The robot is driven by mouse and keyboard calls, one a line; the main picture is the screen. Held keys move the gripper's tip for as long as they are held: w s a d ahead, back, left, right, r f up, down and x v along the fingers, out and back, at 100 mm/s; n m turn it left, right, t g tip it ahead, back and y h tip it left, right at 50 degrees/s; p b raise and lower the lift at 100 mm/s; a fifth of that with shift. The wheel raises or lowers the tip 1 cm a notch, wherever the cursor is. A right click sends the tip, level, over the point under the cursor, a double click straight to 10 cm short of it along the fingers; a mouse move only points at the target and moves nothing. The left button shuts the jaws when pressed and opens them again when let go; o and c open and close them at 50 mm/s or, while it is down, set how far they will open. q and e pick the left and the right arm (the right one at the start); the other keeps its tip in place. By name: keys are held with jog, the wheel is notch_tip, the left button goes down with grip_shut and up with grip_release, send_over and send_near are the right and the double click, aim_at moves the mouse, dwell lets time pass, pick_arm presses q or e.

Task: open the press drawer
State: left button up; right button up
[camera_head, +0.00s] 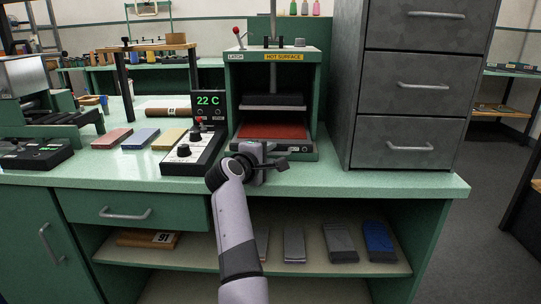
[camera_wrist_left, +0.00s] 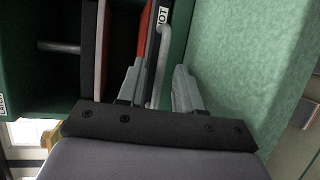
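The green press (camera_head: 319,90) stands on the bench with a "HOT SURFACE" label on its front. Its low drawer holds a red plate (camera_head: 272,131), which sits within the press frame. My left gripper (camera_head: 272,155) is at the drawer front and covers part of it in the head view. In the left wrist view, a thin metal handle (camera_wrist_left: 155,65) lies between the two fingertips of the left gripper (camera_wrist_left: 160,72). The fingers are apart, with a gap visible beside the handle. The red plate edge (camera_wrist_left: 146,32) also shows there. My right gripper is not in view.
A control box (camera_head: 188,150) reading "22 C" stands left of the press. Colored blocks (camera_head: 140,138) lie further left. A grey drawer cabinet (camera_head: 345,95) stands close on the right. The bench front right of the gripper is clear (camera_head: 400,182).

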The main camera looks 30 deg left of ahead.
pick_arm(q)
jog(key=shift+c, duration=0.3)
jog(key=shift+s, duration=0.1)
grip_shut()
dwell(0.9)
